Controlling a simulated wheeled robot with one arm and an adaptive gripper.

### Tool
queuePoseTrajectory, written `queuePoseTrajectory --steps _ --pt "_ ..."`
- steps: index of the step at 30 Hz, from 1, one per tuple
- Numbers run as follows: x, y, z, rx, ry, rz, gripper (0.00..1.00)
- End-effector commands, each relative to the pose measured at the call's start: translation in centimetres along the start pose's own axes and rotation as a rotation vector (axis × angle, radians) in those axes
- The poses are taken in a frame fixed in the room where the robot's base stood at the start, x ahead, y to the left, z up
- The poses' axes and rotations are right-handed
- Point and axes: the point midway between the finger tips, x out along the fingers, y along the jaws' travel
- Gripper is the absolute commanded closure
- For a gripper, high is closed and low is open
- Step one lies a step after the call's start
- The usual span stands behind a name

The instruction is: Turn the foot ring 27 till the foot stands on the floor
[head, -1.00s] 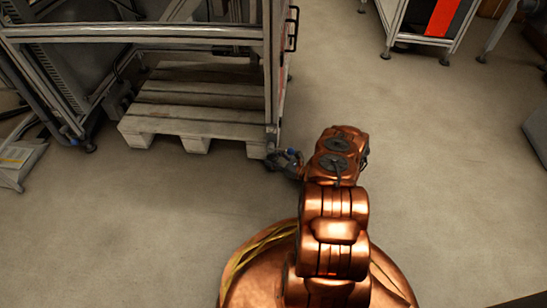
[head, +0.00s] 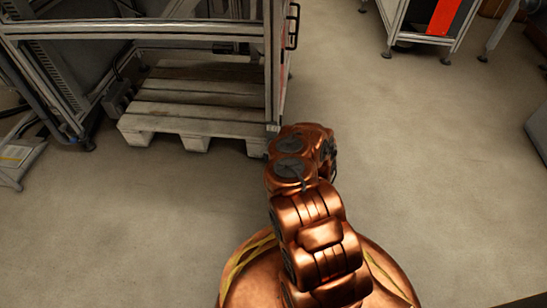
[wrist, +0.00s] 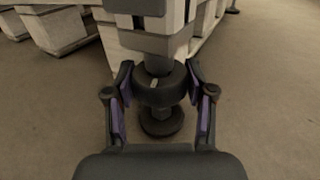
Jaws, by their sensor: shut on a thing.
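The foot ring 27 (wrist: 160,90) is a dark, thick ring with a small pale mark, on the leg (wrist: 150,45) of the machine frame in the wrist view. Below it a short stem leads to the round dark foot (wrist: 161,122). I cannot tell whether the foot touches the floor. My gripper (wrist: 161,84) is shut on the ring, one purple-padded finger at its left and one at its right. In the head view my own arm hides the gripper, ring and foot at the lower end of the frame's corner post (head: 271,95).
A wooden pallet (head: 195,110) lies inside the metal frame, left of the post. A white cabinet (head: 425,20) with a red panel stands at the back right. The floor (head: 420,150) to the right is clear.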

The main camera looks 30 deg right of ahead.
Motion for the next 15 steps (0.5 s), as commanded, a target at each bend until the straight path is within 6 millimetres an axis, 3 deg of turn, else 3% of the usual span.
queuePoseTrajectory --steps 15 --pt "0.02 0.38 -0.07 0.002 0.003 -0.163 0.81"
